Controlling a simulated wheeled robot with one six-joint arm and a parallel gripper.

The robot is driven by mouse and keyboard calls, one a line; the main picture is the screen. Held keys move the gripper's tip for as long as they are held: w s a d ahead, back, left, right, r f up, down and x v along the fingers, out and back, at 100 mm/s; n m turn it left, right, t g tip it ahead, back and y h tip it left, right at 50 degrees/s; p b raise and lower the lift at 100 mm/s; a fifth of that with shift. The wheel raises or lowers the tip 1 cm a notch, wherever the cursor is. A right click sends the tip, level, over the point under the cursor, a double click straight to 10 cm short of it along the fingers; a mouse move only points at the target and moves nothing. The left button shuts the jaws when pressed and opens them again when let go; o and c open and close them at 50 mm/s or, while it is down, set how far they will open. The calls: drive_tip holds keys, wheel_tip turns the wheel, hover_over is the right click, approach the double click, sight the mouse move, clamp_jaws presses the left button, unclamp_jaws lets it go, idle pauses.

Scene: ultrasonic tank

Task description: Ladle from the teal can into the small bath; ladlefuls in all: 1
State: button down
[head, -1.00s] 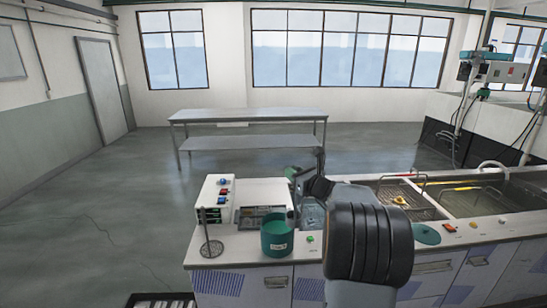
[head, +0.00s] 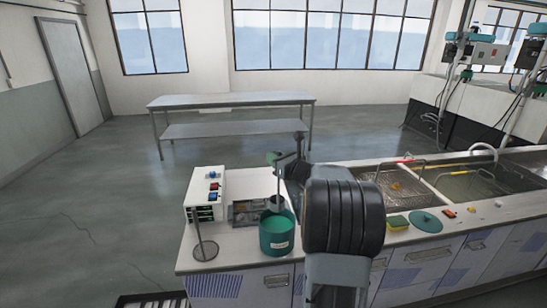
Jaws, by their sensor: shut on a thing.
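The teal can (head: 277,238) stands on the counter near its front edge, open at the top, with green liquid inside. My gripper (head: 291,166) is above and behind the can, shut on the ladle. The ladle's shaft (head: 279,185) hangs about upright, and its lower end is at the can's mouth. Whether the bowl is in the liquid is too small to tell. A small rectangular basin (head: 240,212), which looks like the small bath, lies left of the can, beside a white control box; its contents are unclear. My arm hides the counter right of the can.
The white control box (head: 207,193) and a round wire stand (head: 205,249) are at left. A large tank (head: 465,188) with baskets, a teal lid (head: 426,221) and a sponge (head: 398,222) are at right. A metal table (head: 230,100) stands behind on open floor.

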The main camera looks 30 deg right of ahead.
sight(275, 199)
wheel_tip(275, 199, down, 17)
drive_tip(key=b, duration=1.4)
idle(0.6)
wheel_tip(275, 199, up, 18)
drive_tip(key=p, duration=1.2)
drive_tip(key=shift+f, duration=0.25)
idle(0.5)
